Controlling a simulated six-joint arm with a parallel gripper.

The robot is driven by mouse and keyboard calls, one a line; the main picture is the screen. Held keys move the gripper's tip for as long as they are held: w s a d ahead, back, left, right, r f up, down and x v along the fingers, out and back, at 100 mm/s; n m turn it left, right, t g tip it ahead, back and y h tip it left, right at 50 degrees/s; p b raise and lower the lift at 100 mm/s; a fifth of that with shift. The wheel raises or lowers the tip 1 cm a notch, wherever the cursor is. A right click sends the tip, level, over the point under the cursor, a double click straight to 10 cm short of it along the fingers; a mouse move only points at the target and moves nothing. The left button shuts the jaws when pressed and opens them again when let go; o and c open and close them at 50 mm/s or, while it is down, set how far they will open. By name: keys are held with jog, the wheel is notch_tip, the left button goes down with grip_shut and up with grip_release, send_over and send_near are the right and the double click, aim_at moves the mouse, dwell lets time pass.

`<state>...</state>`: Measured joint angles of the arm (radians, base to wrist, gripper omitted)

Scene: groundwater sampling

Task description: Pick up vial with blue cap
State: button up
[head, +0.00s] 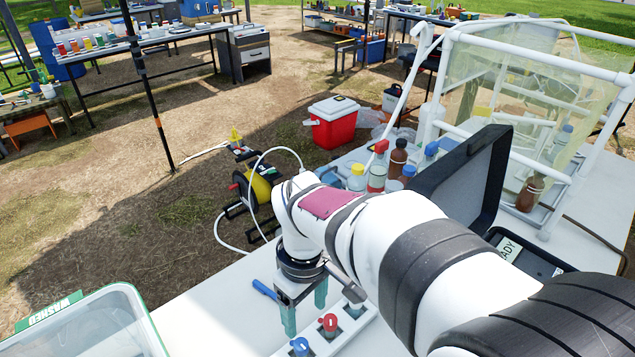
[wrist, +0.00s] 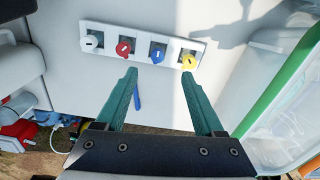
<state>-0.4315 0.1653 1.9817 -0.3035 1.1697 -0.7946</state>
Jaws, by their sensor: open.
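The vial with the blue cap (wrist: 157,54) stands in a white rack (wrist: 105,30) in the wrist view, between a red-capped vial (wrist: 124,48) and a yellow-capped vial (wrist: 189,61). In the head view the blue cap (head: 300,346) is at the bottom edge, in front of the red cap (head: 330,322). My gripper (head: 304,312) is open and empty, with teal fingers pointing down beside the rack. In the wrist view my gripper (wrist: 158,76) has its fingertips apart, with the blue cap seen between and beyond them. The vial bodies are mostly hidden in the rack.
A white-capped vial (wrist: 91,41) stands at the rack's other end. A blue pen (head: 264,290) lies on the white table near the rack. A clear bin (head: 90,330) marked WASHED is at the left. Bottles (head: 377,170) and an open black case (head: 470,170) stand behind my arm.

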aim_at(301, 344)
jog(key=shift+n, duration=0.9)
jog(key=f, duration=0.5)
jog(key=w+a+f, duration=0.1)
jog(key=f, duration=1.1)
jog(key=shift+w+a, duration=0.15)
jog(key=shift+w, duration=0.05)
grip_shut()
